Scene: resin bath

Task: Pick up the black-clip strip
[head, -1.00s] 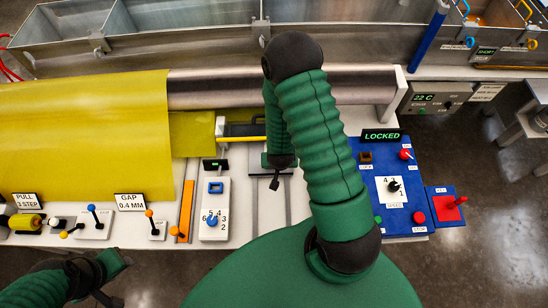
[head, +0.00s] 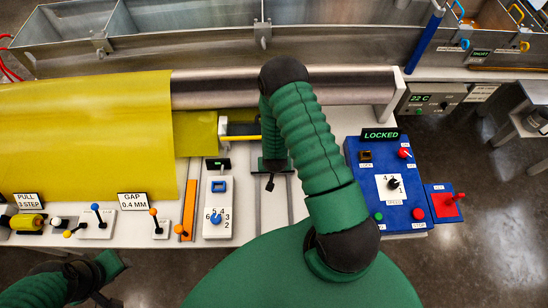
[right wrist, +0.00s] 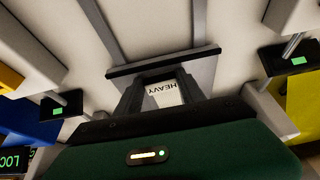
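My right arm reaches over the bench, its gripper pointing down over grey rails; its forearm partly hides the place in the head view. In the right wrist view, the two dark fingers of my right gripper (right wrist: 163,88) stand apart. A white label reading HEAVY (right wrist: 162,92) shows between them, upside down. A black bar (right wrist: 165,61) on a grey piece lies just beyond the fingertips; I cannot tell whether this is the black-clip strip, or whether the fingers touch it. My left gripper (head: 113,280) is open and empty at the lower left, off the bench front.
A yellow sheet (head: 90,135) and a steel roller (head: 280,86) lie behind the bench front. Small levers and a numbered dial (head: 216,217) stand left of my right arm. A blue panel (head: 388,222) marked LOCKED is to its right. Metal tanks (head: 190,55) line the back.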

